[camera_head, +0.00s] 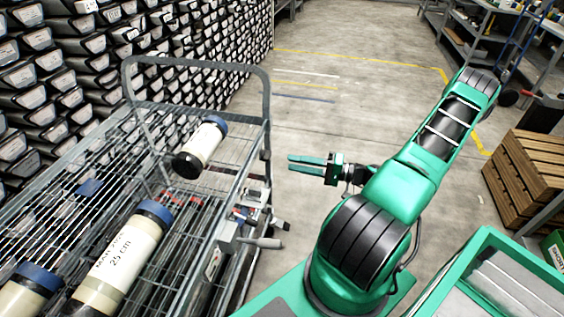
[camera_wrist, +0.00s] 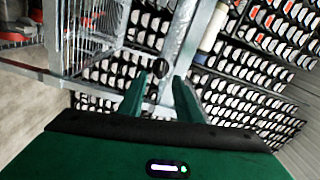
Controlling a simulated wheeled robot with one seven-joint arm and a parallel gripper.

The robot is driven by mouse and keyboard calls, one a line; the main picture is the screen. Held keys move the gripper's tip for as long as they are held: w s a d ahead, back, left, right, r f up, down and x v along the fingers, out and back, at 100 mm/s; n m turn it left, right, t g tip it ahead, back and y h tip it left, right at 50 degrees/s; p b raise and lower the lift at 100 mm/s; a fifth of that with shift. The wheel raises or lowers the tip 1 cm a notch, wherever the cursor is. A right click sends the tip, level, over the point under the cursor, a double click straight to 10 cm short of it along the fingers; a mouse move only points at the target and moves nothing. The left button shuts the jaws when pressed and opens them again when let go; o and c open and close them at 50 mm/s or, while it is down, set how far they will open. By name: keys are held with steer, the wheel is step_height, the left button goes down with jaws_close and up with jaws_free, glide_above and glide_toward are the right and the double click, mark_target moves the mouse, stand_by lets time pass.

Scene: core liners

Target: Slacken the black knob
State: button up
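The black knob (camera_wrist: 161,68) shows in the wrist view as a small dark round thing on the cart's grey metal post, seen just beyond and between my fingertips. In the head view a small dark part (camera_head: 266,155) on the cart's right post may be the same knob, but it is too small to be sure. My gripper (camera_head: 289,160) reaches left toward that post, with a small gap between. In the wrist view my gripper (camera_wrist: 159,84) has its two green fingers apart with nothing held between them.
The wire cart (camera_head: 268,95) carries several white tubes with blue caps, one labelled 25 cm (camera_head: 122,255). A grey tool-like part (camera_head: 258,242) sticks out from the cart's side below my gripper. Racks of core boxes (camera_head: 90,60) stand behind. Wooden crates (camera_head: 530,180) stand at right. The floor beyond is clear.

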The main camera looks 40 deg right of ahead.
steer(key=shift+v, duration=1.55)
